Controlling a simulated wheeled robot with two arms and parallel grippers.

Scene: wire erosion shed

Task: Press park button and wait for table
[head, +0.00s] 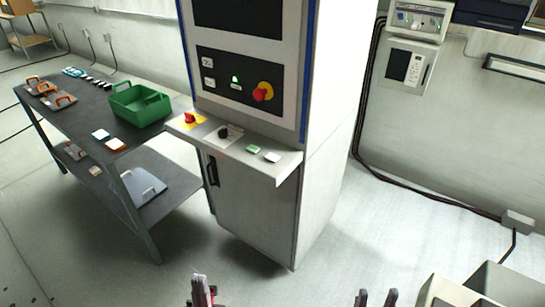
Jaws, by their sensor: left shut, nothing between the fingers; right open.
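A white control cabinet (257,214) stands in the middle of the head view. Its dark panel (239,81) carries pale buttons, a green lit button (235,79) and a red knob on yellow (263,92). I cannot read which one is the park button. My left gripper (203,291) is shut and empty at the bottom edge, apart from the cabinet. My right gripper (377,298) is open and empty, further right.
A dark workbench (62,113) at the left holds a green bin (139,105), orange-handled plates and small blocks. A wall box (409,67) and cables are at the right. A pale boxy object (447,291) is at the bottom right. The floor before the cabinet is clear.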

